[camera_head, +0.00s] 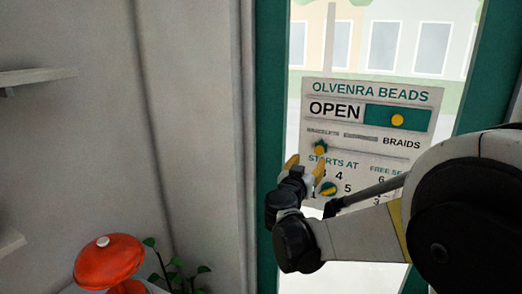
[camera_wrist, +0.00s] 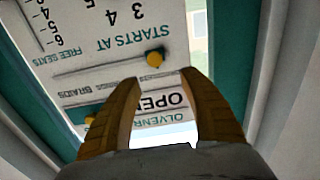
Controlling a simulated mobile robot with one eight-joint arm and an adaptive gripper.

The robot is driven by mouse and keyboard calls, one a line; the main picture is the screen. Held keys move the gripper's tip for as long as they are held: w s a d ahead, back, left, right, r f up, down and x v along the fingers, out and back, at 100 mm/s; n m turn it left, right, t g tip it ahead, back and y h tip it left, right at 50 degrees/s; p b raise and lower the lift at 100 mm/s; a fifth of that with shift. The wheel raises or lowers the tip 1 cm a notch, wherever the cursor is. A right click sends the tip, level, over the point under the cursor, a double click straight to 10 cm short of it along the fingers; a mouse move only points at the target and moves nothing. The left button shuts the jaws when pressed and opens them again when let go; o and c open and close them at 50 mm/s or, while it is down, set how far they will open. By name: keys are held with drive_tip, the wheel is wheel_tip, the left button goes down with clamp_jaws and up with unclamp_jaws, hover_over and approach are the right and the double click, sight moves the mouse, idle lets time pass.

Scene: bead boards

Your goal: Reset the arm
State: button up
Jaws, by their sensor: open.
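The white "OLVENRA BEADS" board (camera_head: 372,96) hangs on the glass of a teal-framed door in the head view. The board (camera_wrist: 108,50) appears upside down in the wrist view. A yellow knob (camera_head: 320,148) sits at the left end of the slot below "BRACELETS"; the wrist view shows this knob (camera_wrist: 155,58) just beyond the fingertips. Another yellow knob (camera_head: 397,120) is on the teal panel beside "OPEN". A yellow-green round piece (camera_head: 328,188) sits near the numbers. My gripper (camera_head: 306,163) is open and empty before the board; its yellow fingers (camera_wrist: 160,75) stand apart. My arm hides the board's lower right.
An orange-red lamp (camera_head: 108,260) and a green plant (camera_head: 176,274) stand at the lower left. A pale shelf (camera_head: 36,76) juts from the left wall. The teal door frame (camera_head: 268,120) borders the glass.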

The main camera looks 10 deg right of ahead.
drive_tip(key=s+a+r+n+t+y+b, duration=0.2)
drive_tip(key=s+a+r+n+t+y, duration=0.15)
drive_tip(key=a+r+y, duration=0.3)
drive_tip(key=s+a+f+n+g+y+b, duration=0.1)
drive_tip(key=s+a+f+n+g+y, duration=0.1)
drive_tip(key=s+a+f+n+y, duration=0.35)
drive_tip(key=s+d+f+m+g+h+b, duration=0.1)
drive_tip(key=s+f+g, duration=0.4)
drive_tip(key=s+f, duration=0.5)
drive_tip(key=s+d+f+m+g+h+b, duration=0.1)
drive_tip(key=s+d+f+g, duration=0.2)
drive_tip(key=s+f, duration=0.7)
drive_tip(key=s+g, duration=0.1)
drive_tip(key=s, duration=0.3)
drive_tip(key=shift+s+d+f+g+b, duration=0.15)
drive_tip(key=shift+s+d+g+b, duration=0.1)
drive_tip(key=shift+s+g+b, duration=0.1)
idle(1.0)
